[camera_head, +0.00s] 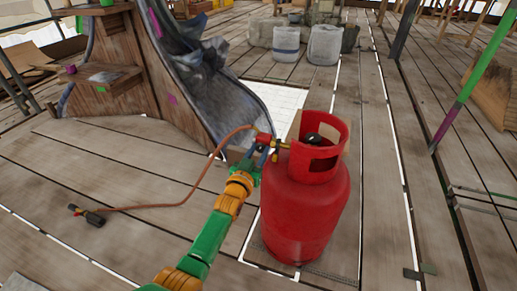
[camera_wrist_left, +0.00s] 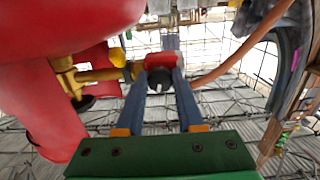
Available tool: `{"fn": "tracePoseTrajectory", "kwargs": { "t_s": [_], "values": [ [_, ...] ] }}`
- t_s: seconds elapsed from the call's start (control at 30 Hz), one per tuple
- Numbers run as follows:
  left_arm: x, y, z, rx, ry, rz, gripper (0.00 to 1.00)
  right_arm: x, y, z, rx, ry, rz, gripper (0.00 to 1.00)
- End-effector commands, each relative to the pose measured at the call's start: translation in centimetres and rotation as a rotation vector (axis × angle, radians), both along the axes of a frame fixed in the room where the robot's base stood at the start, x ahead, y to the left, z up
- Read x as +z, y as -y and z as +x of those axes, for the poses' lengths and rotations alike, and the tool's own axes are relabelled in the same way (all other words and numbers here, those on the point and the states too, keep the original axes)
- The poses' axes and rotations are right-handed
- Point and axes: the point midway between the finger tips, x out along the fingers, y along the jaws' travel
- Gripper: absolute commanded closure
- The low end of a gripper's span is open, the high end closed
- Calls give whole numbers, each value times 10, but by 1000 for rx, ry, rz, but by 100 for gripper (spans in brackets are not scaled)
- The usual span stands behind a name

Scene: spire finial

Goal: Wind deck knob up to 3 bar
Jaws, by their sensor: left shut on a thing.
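A red gas cylinder (camera_head: 305,205) stands upright on the plank deck. A small red regulator (camera_head: 265,138) sits at its brass valve; the regulator also shows in the left wrist view (camera_wrist_left: 160,60). A black knob (camera_wrist_left: 158,80) faces the wrist camera below the regulator body. My left gripper (camera_head: 261,152) reaches up to the regulator, left of the cylinder. Its two blue fingers (camera_wrist_left: 159,86) are shut on the black knob, one on each side. I can read no pressure figure in either view. My right gripper is not in view.
An orange hose (camera_head: 204,173) runs from the regulator to a black torch-like tool (camera_head: 94,217) on the deck. A wooden structure with a grey sheet (camera_head: 205,85) stands behind left. Pale containers (camera_head: 325,45) stand at the back. The deck right of the cylinder is mostly clear.

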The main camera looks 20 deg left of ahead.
Motion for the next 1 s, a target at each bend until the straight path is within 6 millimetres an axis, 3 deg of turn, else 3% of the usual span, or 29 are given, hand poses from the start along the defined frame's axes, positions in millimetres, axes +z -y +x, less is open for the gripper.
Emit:
{"fn": "tracePoseTrajectory", "kwargs": {
  "t_s": [0.5,1.0],
  "values": [
    [-1,1,0,8,-20,-434,100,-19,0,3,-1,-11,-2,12],
    [-1,1,0,12,-25,-620,100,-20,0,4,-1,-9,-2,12]
  ]
}}
